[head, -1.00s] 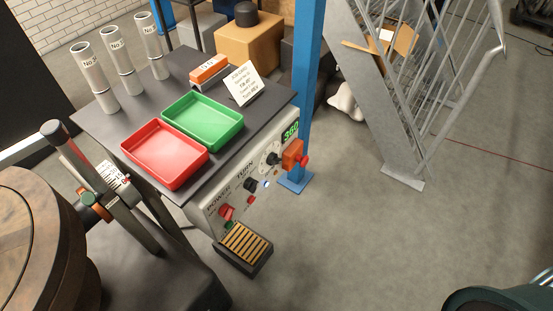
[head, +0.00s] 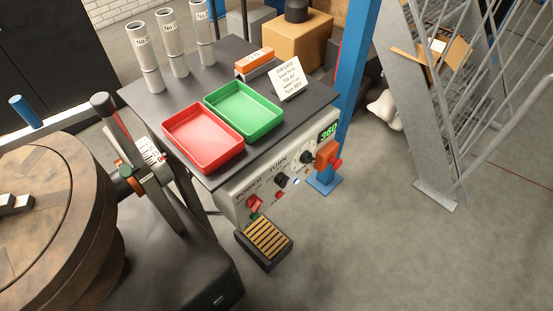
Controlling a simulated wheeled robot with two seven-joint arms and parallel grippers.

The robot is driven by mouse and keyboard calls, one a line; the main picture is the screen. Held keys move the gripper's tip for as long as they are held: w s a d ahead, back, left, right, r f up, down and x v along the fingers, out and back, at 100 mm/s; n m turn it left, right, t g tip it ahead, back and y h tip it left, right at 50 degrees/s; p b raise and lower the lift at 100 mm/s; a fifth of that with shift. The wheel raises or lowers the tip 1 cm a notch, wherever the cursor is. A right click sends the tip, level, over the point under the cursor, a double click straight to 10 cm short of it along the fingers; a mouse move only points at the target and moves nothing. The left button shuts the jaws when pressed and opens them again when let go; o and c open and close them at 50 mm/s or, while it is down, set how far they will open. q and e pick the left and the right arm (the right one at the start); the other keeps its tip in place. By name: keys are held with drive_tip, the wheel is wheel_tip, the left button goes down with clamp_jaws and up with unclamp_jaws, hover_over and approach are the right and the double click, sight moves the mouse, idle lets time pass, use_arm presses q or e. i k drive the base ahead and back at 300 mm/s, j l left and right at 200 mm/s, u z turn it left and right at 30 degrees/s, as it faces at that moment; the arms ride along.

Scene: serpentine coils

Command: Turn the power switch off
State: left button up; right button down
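The power switch (head: 254,202) is a small red switch under the POWER label, at the left end of the grey control panel (head: 231,206) on the front of the dark bench. A green part shows just below the red one. The switch is too small here to tell which way it is set. Neither of my grippers is in view, and nothing covers the switch.
A slatted foot pedal (head: 267,238) sits below the panel. A red tray (head: 203,136) and a green tray (head: 245,110) lie on the bench. An orange box (head: 328,154) juts from the panel's right end. Open floor lies to the right.

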sight(254, 202)
drive_tip(key=k+l, duration=0.1)
drive_tip(key=l, duration=0.35)
drive_tip(key=k+l+u, duration=0.15)
drive_tip(key=l, duration=0.25)
drive_tip(key=k+l, duration=0.1)
drive_tip(key=l, duration=0.35)
drive_tip(key=k+l+u, duration=0.1)
drive_tip(key=l, duration=0.3)
drive_tip(key=k+l, duration=0.2)
drive_tip(key=l, duration=0.25)
drive_tip(key=k+l+u, duration=0.15)
drive_tip(key=l, duration=0.25)
drive_tip(key=k+l, duration=0.15)
drive_tip(key=l, duration=0.25)
